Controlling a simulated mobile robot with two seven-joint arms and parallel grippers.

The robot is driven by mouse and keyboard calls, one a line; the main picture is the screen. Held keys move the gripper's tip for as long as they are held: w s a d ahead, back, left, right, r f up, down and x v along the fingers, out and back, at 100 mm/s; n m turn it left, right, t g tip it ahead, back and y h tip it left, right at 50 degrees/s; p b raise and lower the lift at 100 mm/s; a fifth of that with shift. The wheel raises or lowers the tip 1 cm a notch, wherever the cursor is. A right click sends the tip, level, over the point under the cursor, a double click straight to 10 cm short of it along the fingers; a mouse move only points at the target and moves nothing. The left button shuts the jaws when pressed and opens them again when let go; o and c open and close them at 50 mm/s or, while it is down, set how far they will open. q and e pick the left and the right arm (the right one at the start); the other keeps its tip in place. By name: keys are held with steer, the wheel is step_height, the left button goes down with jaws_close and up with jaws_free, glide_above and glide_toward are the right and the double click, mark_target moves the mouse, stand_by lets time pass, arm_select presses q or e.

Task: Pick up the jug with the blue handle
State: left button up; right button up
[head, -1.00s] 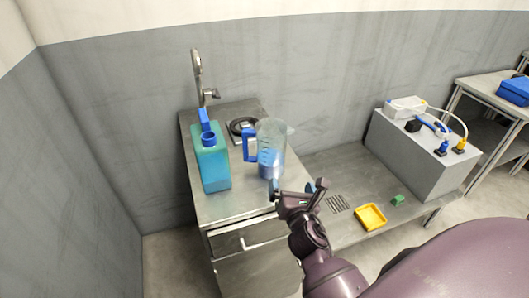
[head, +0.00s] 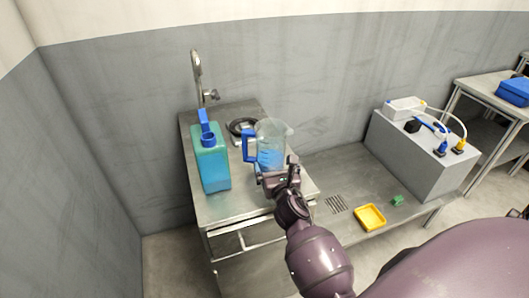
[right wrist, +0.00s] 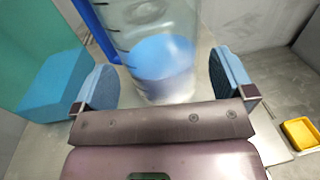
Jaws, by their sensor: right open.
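The clear jug (head: 272,139) with the blue handle (head: 249,146) stands upright on the steel counter and has blue at its lower part. In the right wrist view the jug (right wrist: 158,62) is between the two blue finger pads, with its handle (right wrist: 97,30) at the upper left. My right gripper (head: 276,166) is open, just in front of the jug in the head view. The pads sit on both sides of the jug, with a gap to each. My left gripper is not in view.
A teal bottle (head: 211,165) stands left of the jug, close to my gripper's left finger. A yellow tray (head: 370,217) and green block (head: 397,200) lie at right.

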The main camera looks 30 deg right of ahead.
steer(key=x, duration=0.4)
steer(key=shift+w+r, duration=0.1)
steer(key=shift+r, duration=0.05)
steer(key=c, duration=0.9)
steer(key=shift+r, duration=0.1)
steer(key=shift+c, duration=0.2)
